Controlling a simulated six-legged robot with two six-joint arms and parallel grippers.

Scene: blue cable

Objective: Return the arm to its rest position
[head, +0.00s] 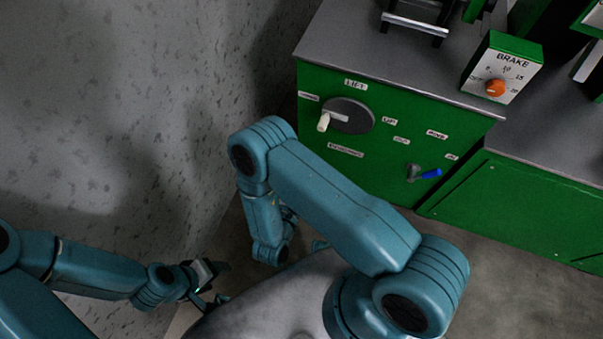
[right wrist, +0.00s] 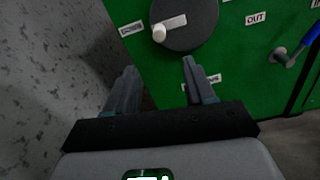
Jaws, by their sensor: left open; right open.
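My right arm (head: 340,205) is folded in the middle of the head view, in front of the green machine. Its gripper is hidden behind my arm and body in that view. In the right wrist view my right gripper (right wrist: 160,78) is open and empty, its fingers spread. It is below and apart from the dark round dial with a white handle. My left gripper (head: 215,283) is at the lower left of the head view, beside my grey body. It is open, and nothing shows in it.
The green machine (head: 390,170) carries a dark dial (head: 352,115) with a white handle (head: 324,122), a blue-handled lever (head: 430,174) and a BRAKE box (head: 503,70) with an orange knob (head: 495,88). A speckled grey wall (head: 110,110) stands left. Grey floor shows at lower right.

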